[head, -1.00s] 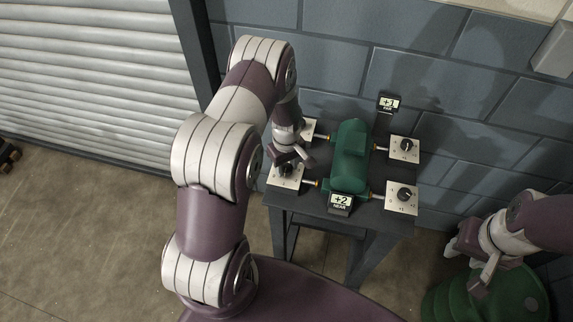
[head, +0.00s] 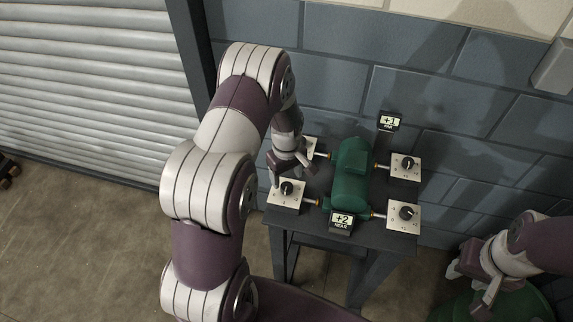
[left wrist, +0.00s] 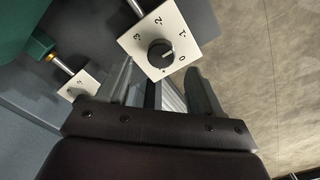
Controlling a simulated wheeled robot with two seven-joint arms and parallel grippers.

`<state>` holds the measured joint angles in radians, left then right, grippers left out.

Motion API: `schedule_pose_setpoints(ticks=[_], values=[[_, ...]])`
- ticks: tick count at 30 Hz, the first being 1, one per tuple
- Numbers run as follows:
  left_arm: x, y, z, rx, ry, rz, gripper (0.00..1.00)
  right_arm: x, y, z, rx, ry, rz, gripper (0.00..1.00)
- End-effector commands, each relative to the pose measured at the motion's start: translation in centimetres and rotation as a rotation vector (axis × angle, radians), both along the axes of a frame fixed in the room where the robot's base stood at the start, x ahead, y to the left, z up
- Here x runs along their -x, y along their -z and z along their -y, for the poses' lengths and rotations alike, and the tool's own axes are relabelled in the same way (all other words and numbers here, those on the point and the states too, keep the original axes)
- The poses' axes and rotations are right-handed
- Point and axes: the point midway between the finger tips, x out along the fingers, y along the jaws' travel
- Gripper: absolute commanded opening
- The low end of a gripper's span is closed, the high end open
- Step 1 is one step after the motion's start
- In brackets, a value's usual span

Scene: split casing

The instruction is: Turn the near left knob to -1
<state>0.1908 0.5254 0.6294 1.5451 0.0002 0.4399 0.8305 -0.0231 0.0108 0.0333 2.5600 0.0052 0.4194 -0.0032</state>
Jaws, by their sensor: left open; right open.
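The near left knob (head: 287,188) is a black dial on a white plate (head: 277,202) at the table's near left corner. In the left wrist view the knob (left wrist: 160,53) has a white pointer aimed close to the 0 mark, slightly toward the -1 side. My left gripper (head: 289,170) is open and empty, just behind and above this knob. Its fingers (left wrist: 162,80) stand apart from the knob in the wrist view. The near display (head: 342,222) reads +2. My right gripper (head: 472,279) is open and empty at the lower right, away from the table.
A green housing (head: 351,175) stands mid-table with shafts to the plates. Other knobs are the near right (head: 407,213), the far right (head: 408,163) and a partly hidden far left plate (head: 312,147). The far display (head: 389,122) seems to read +3. A wall stands behind.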

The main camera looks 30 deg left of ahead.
Motion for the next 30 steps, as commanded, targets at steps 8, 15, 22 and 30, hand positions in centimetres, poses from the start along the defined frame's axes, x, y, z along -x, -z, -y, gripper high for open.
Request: schedule_pose_setpoints(ticks=[8, 15, 22, 30], values=[[0.0, -6.5, -0.1, 0.0, -0.001, 0.004, 0.66, 0.0, 1.9, 0.0, 0.0, 0.0, 0.0, 0.43], [0.0, -8.4, -0.1, 0.001, -0.001, -0.001, 0.66, 0.0, 2.0, 0.0, 0.0, 0.0, 0.0, 0.43], [0.0, -8.4, -0.1, 0.001, -0.001, -0.001, 0.66, 0.0, 2.0, 0.0, 0.0, 0.0, 0.0, 0.43], [-0.2, -8.3, -0.1, -0.002, 0.078, 0.01, 0.66, 0.0, 2.0, 0.0, 0.0, 0.0, 0.0, 0.43]])
